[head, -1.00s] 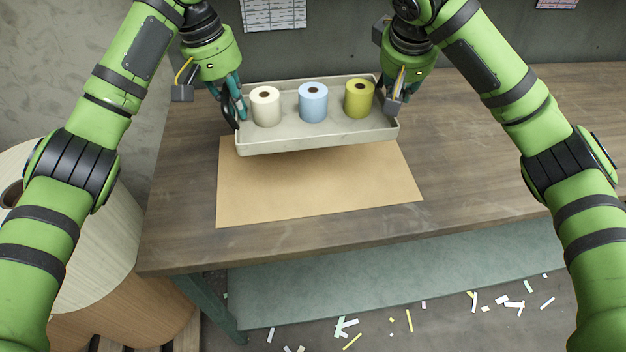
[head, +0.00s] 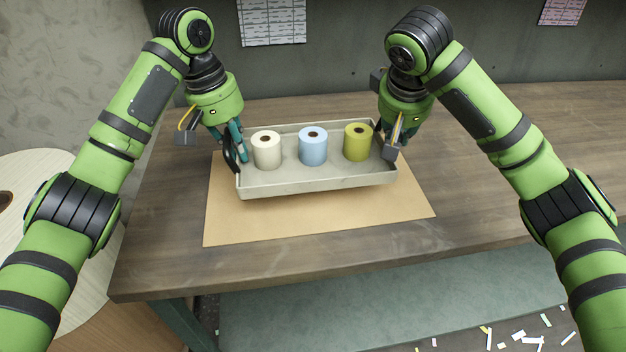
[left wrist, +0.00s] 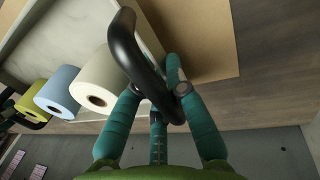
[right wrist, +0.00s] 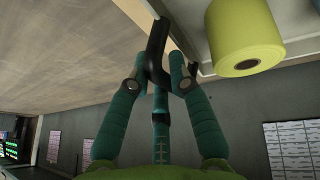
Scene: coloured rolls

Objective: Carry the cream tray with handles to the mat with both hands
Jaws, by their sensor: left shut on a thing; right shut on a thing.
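The cream tray (head: 315,181) is held level between my two grippers, over the tan mat (head: 290,221). I cannot tell for sure whether its underside touches the mat. It carries a white roll (head: 266,151), a blue roll (head: 313,147) and a yellow roll (head: 358,143), all upright in a row. My left gripper (head: 238,150) is shut on the black handle at the tray's left end, which shows large in the left wrist view (left wrist: 146,62). My right gripper (right wrist: 160,78) is shut on the right handle (right wrist: 156,45); in the head view it is partly hidden.
The mat lies on a wooden table (head: 480,190) with clear room to the right. A grey wall with paper sheets (head: 271,22) stands behind. A round light-wood stand (head: 50,170) is at the left. Paper scraps (head: 520,338) lie on the floor.

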